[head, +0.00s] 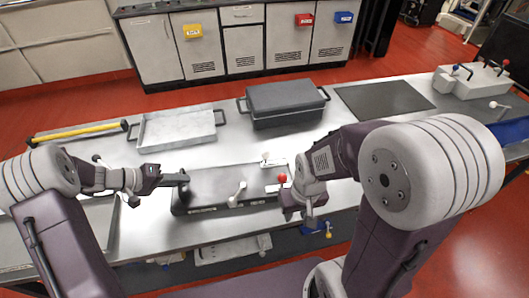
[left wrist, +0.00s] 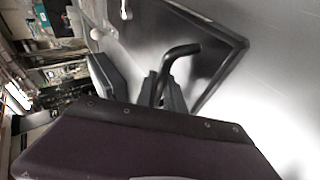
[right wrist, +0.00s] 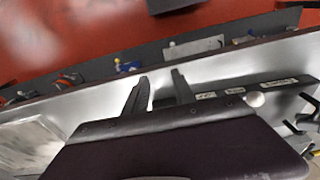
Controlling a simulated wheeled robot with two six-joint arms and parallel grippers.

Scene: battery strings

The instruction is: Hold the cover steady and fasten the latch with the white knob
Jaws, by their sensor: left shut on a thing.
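The dark flat cover (head: 215,206) lies on the steel bench in the head view. A white-knobbed latch lever (head: 238,192) stands on it near the middle, and a red knob (head: 282,178) is at its right end. My left gripper (head: 182,180) is at the cover's left end, shut on a black bent handle (left wrist: 183,50) seen between its fingers in the left wrist view. My right gripper (head: 298,212) is beside the cover's right end. In the right wrist view its fingers (right wrist: 158,92) are apart and empty, with a white knob (right wrist: 255,99) to their right.
A grey lidded case (head: 285,104) and an open metal tray (head: 178,128) stand behind the cover. A dark mat (head: 385,98) lies to the right, with a white box with levers (head: 472,82) beyond it. The bench's front edge runs close to my right gripper.

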